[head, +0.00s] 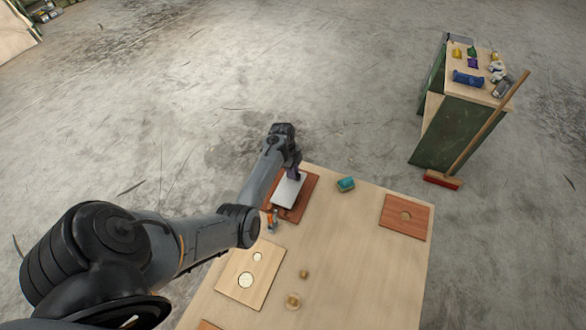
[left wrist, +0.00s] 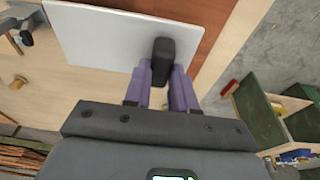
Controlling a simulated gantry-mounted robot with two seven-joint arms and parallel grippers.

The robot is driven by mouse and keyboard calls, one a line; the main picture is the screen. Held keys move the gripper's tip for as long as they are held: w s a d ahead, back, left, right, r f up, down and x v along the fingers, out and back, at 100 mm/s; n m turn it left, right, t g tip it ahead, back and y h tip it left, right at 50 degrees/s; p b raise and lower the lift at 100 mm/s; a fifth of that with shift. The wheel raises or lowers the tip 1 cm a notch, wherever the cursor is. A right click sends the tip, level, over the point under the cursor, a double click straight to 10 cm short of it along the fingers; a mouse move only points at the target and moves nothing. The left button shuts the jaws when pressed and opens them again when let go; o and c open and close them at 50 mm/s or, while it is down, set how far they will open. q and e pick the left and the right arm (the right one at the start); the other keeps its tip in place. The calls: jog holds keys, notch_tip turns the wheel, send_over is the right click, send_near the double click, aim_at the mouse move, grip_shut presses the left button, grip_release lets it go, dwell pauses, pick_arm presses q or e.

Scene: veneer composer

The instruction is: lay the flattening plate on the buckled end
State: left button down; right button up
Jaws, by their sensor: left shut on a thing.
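The flattening plate (head: 288,191) is a pale grey-white rectangle with a dark upright grip. It is over a reddish-brown veneer sheet (head: 311,187) at the far left corner of the table. My left gripper (head: 294,177) is shut on the plate's dark grip. In the left wrist view, the purple fingers close on both sides of the dark grip (left wrist: 163,58), with the plate (left wrist: 100,38) spread beyond. The plate covers much of the sheet, so any buckle under it is hidden. I cannot tell whether the plate touches the sheet. My right gripper is not in view.
An orange-handled tool (head: 271,219) lies close beside the sheet. A reddish panel (head: 392,216) lies at right, a pale panel (head: 235,275) at left. A green cabinet (head: 455,132) and broom (head: 490,128) stand off the table. The table's middle right (head: 365,260) is clear.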

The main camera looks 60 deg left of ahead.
aim_at(291, 183)
pick_arm(q)
jog(key=shift+a+b+x, duration=0.2)
jog(key=shift+b+x, duration=0.35)
jog(key=shift+x, duration=0.6)
jog(key=s+d+p, duration=0.1)
jog(key=p, duration=0.1)
jog(key=shift+s+r+p, duration=0.2)
jog(key=shift+r+p, duration=0.2)
jog(key=shift+s+d+p, duration=0.2)
jog(key=shift+s+p, duration=0.15)
jog(key=shift+p, duration=0.1)
jog(key=shift+s+d+f, duration=0.15)
jog(key=shift+s, duration=0.1)
jog(key=shift+f+p, duration=0.1)
jog(key=shift+p, duration=0.3)
jog(key=shift+f, duration=0.3)
jog(key=shift+f, duration=0.1)
jog(key=shift+f, duration=0.35)
